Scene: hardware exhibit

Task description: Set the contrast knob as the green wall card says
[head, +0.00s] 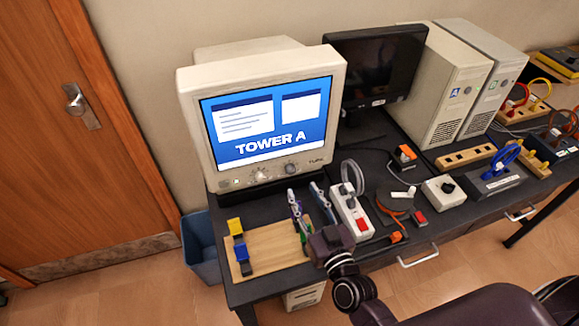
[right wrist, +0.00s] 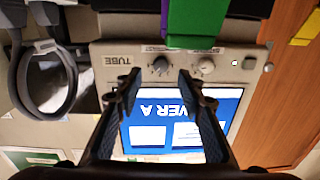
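The CRT monitor (head: 185,95) shows TOWER A on a blue screen. Two round knobs sit under its screen: one nearer the TUBE logo (head: 290,168) and one to its left (head: 260,176). The right wrist view shows them upside down, the first (right wrist: 160,66) and the second (right wrist: 205,67). Their labels are too small to read, so I cannot tell which is contrast. My right gripper (head: 304,193) is open and empty, below and in front of the knobs; its fingertips (right wrist: 158,80) stand apart. A green-bordered card (right wrist: 42,157) shows partly, its text unreadable. My left gripper is out of view.
A wooden board (head: 268,252) with yellow and blue blocks lies in front of the monitor. A green block (right wrist: 195,22) stands close to my right gripper. A power strip (head: 352,212) and a cable tangle lie to the right. A dark monitor (head: 378,65) stands behind.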

